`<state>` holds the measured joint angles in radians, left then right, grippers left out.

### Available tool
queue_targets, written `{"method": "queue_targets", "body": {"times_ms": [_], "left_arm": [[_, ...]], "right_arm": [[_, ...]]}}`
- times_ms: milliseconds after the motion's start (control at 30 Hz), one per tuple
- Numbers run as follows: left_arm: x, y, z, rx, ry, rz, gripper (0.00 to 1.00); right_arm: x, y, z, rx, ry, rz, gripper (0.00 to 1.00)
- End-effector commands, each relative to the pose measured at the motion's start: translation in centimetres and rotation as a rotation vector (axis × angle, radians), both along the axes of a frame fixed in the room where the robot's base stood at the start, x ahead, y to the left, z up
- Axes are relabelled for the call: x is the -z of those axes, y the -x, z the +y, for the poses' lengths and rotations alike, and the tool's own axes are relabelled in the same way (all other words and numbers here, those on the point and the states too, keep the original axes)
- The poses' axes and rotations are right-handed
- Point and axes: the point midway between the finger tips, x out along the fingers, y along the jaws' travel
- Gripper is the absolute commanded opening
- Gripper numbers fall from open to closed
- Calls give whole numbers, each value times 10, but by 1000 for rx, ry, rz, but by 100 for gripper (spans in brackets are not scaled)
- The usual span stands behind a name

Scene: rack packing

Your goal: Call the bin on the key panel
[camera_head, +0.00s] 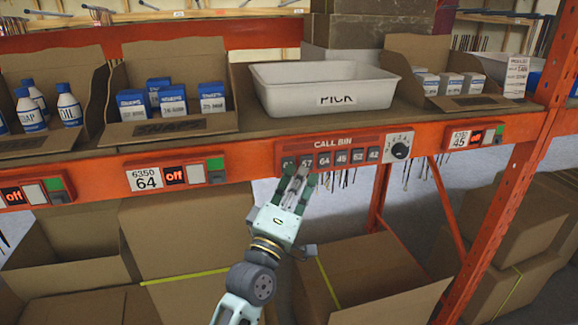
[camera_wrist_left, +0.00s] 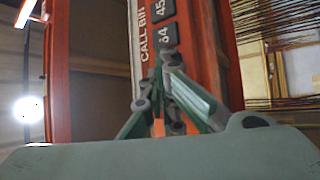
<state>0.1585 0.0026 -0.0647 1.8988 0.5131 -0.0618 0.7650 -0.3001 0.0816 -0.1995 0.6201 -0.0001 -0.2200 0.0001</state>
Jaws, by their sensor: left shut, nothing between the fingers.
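The key panel (camera_head: 340,149) is a red plate marked CALL BIN on the orange shelf beam. Its dark keys run in a row, with 57, 64 (camera_head: 324,160), 45, 52 and 42 readable, and a black dial (camera_head: 399,151) sits at its right end. My left gripper (camera_head: 299,172) is shut and empty, its fingertips at the panel's left keys, around 57. The fingers hide part of these keys, and I cannot tell whether they touch. In the left wrist view the fingertips (camera_wrist_left: 162,68) are close to the panel (camera_wrist_left: 205,50), below key 64 (camera_wrist_left: 169,34). My right gripper is not in view.
A white bin (camera_head: 290,98) marked PICK stands on the shelf above the panel. Cartons with bottles (camera_head: 68,105) and blue-white boxes (camera_head: 173,101) stand to its left. Label units (camera_head: 174,176) flank the panel. Open cardboard boxes (camera_head: 390,290) stand below.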

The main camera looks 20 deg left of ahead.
Motion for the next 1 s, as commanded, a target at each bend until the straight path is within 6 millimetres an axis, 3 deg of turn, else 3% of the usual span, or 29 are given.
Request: {"method": "queue_targets", "body": {"times_ms": [733,1000], "left_arm": [[0,15,-10,0,0,0,0],[-1,36,-24,1,3,1,0]], "right_arm": [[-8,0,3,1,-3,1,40],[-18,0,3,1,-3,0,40]]}}
